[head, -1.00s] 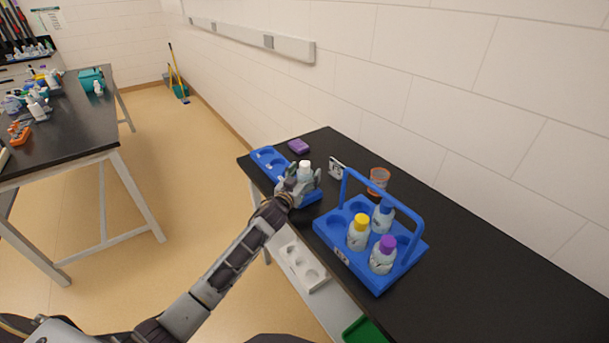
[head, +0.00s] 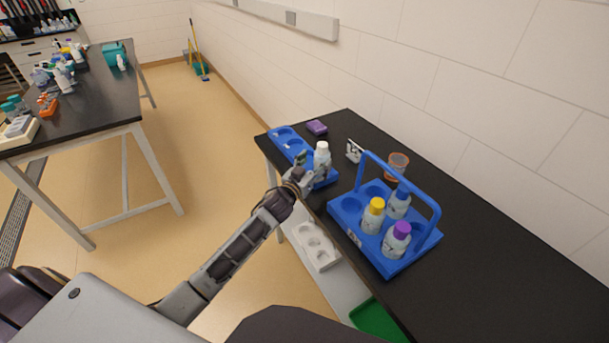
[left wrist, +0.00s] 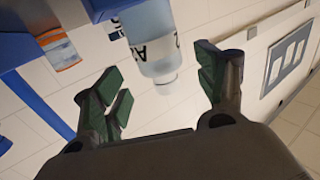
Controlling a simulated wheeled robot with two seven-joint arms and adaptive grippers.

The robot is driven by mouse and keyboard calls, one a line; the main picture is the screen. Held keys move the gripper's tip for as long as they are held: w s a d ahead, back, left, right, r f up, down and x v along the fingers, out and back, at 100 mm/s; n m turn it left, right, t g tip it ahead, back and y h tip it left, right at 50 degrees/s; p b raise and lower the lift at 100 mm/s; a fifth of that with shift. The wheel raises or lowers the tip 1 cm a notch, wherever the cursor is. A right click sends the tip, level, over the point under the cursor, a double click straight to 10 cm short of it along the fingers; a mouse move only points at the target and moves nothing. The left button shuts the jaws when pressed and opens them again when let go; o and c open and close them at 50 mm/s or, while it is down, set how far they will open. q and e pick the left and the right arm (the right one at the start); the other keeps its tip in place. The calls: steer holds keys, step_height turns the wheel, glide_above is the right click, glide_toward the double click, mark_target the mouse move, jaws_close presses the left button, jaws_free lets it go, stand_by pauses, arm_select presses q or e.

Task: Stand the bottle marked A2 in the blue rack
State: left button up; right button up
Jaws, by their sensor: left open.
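The white-capped bottle (head: 321,160) stands upright at the near end of the long blue rack (head: 284,136). It appears seated in the end place, though its foot is partly hidden. In the left wrist view the bottle (left wrist: 151,34) shows upside down, with a label reading A2. My left gripper (head: 304,172) is at the bottle's left side. Its green-padded fingers (left wrist: 160,85) are spread, with the bottle beyond them and apparently clear of both pads. My right gripper is not in view.
A blue carrier (head: 343,222) with a tall handle holds bottles with yellow (head: 374,216), blue (head: 399,205) and purple (head: 397,240) caps. The black bench (head: 490,270) is clear at right.

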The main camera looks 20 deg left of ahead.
arm_select(q)
steer(key=shift+s+a, duration=0.15)
steer(key=shift+s, duration=0.65)
steer(key=shift+s+a, duration=0.1)
steer(key=shift+s, duration=0.55)
steer(key=shift+s+a, duration=0.15)
steer(key=shift+s, duration=0.85)
steer(key=shift+s+a, duration=0.15)
steer(key=shift+s, duration=0.65)
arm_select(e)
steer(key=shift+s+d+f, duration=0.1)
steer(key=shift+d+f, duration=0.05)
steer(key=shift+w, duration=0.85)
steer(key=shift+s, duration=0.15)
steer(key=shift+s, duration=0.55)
